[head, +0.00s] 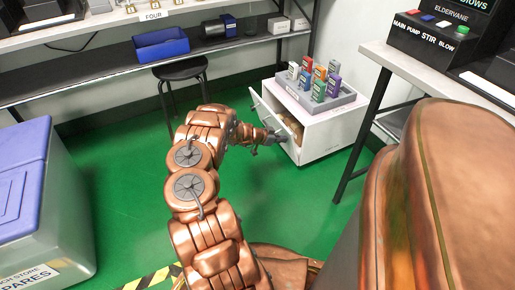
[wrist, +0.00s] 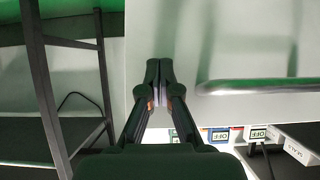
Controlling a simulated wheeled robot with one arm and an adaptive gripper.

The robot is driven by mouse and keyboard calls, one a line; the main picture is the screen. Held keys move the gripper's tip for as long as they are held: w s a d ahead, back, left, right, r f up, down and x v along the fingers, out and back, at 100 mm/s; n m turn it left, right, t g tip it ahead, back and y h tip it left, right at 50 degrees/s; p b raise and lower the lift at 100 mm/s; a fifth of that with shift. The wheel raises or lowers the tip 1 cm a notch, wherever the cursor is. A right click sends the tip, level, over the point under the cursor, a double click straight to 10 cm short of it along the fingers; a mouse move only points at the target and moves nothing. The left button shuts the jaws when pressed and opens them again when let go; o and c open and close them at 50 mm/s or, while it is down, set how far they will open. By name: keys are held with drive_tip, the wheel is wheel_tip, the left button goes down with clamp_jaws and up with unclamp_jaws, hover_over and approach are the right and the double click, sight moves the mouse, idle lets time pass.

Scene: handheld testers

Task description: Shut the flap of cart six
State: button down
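The white cart (head: 328,137) stands at the centre right in the head view; I cannot read a number on it. Its flap (head: 273,113) is on the left side and stands open, tilted outward, with brown contents showing in the gap. My gripper (head: 274,137) is at the flap's outer side, low down; contact is unclear. In the wrist view my gripper (wrist: 159,75) has its fingertips together, with nothing seen held. A broad pale panel (wrist: 170,35), apparently the flap, fills the view beyond the tips. A bar-like handle (wrist: 255,86) lies to their right.
A grey tray (head: 347,100) with several coloured testers (head: 319,84) sits on the cart. A black stool (head: 181,69) stands behind my arm. A bench with a dark leg (head: 362,135) is close on the right. Green floor (head: 125,170) is clear on the left.

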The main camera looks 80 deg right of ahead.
sight(287, 134)
drive_tip(key=shift+s+d, duration=0.1)
drive_tip(key=shift+s, duration=0.05)
drive_tip(key=shift+s+d+r+b, duration=0.2)
drive_tip(key=shift+s+d, duration=0.3)
drive_tip(key=shift+s+d+r+b, duration=0.15)
drive_tip(key=shift+s+d, duration=0.3)
drive_tip(key=shift+s, duration=0.05)
drive_tip(key=shift+s+d, duration=0.1)
drive_tip(key=shift+s, duration=0.05)
drive_tip(key=shift+s+d, duration=0.25)
drive_tip(key=w+a, duration=0.4)
drive_tip(key=w, duration=0.1)
drive_tip(key=shift+a, duration=0.35)
idle(0.6)
drive_tip(key=shift+w, duration=0.1)
idle(0.6)
